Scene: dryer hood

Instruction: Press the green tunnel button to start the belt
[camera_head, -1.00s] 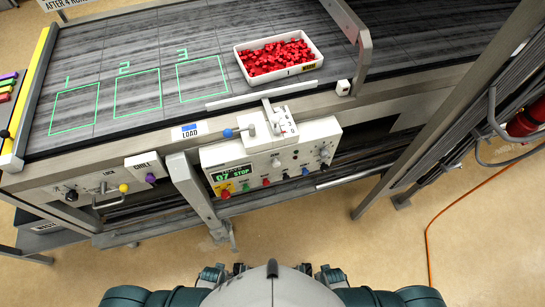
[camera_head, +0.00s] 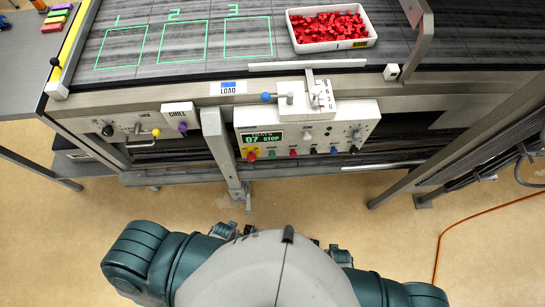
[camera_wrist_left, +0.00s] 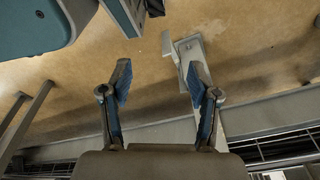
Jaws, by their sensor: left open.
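The green button (camera_head: 271,153) is on the lower row of the white control box on the conveyor's front, between two red buttons. The box's display (camera_head: 262,138) reads "07 STOP". My left gripper (camera_wrist_left: 158,72) is open and empty in the left wrist view, with floor and a metal leg beyond its fingers. In the head view the left gripper (camera_head: 236,230) shows only partly beside my body, below and apart from the button. My right gripper (camera_head: 332,251) is mostly hidden behind my body, so its jaws cannot be read.
The conveyor carries a white tray (camera_head: 291,37) of red pieces and three green outlined squares. A metal leg (camera_head: 224,150) stands just left of the control box. A blue-knobbed lever (camera_head: 267,98) sits above it. An orange cable (camera_head: 490,210) lies on the floor at right.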

